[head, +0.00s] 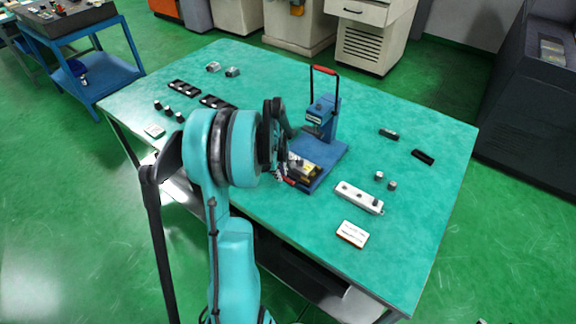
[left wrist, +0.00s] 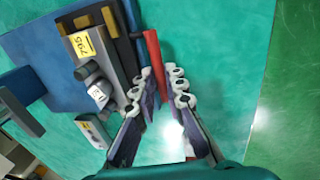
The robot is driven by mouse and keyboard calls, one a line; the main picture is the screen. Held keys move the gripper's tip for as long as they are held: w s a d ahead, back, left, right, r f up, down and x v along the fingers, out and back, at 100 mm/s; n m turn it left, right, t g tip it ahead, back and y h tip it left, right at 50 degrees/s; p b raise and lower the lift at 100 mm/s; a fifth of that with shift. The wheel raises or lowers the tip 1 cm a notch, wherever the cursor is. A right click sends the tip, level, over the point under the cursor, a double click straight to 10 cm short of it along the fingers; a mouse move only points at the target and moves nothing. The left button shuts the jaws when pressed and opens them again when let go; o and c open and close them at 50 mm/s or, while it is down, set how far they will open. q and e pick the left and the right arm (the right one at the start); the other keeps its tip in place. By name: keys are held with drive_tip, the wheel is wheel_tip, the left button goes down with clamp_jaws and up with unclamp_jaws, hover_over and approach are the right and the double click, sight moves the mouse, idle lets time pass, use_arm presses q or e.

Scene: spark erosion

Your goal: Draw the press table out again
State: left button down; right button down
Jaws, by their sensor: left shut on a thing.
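The blue press (head: 322,118) stands on the teal table, its lever with a red grip (head: 324,70) raised. Its press table (head: 305,170), dark with a yellow label, lies low over the blue base; it also shows in the left wrist view (left wrist: 122,50). A red handle bar (left wrist: 152,55) runs along the press table's front. My left gripper (left wrist: 162,82) is shut on this bar, near its lower end in the wrist view. In the head view my left gripper (head: 281,174) is partly hidden by my own wrist. My right gripper is not in view.
Black trays (head: 217,102) and small dark blocks lie left on the table. A white strip with knobs (head: 358,197), a white-red card (head: 352,234) and two small cylinders lie right of the press. The right front tabletop is mostly free.

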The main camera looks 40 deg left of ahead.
use_arm(q)
drive_tip(key=c, duration=1.6)
unclamp_jaws()
drive_tip(key=r, duration=0.4)
drive_tip(key=s+r, duration=0.1)
drive_tip(key=r, duration=0.3)
drive_tip(key=s+r, duration=0.1)
drive_tip(key=r, duration=0.2)
drive_tip(key=shift+s+d+r, duration=0.1)
drive_tip(key=shift+s+r, duration=0.05)
drive_tip(key=shift+r, duration=0.25)
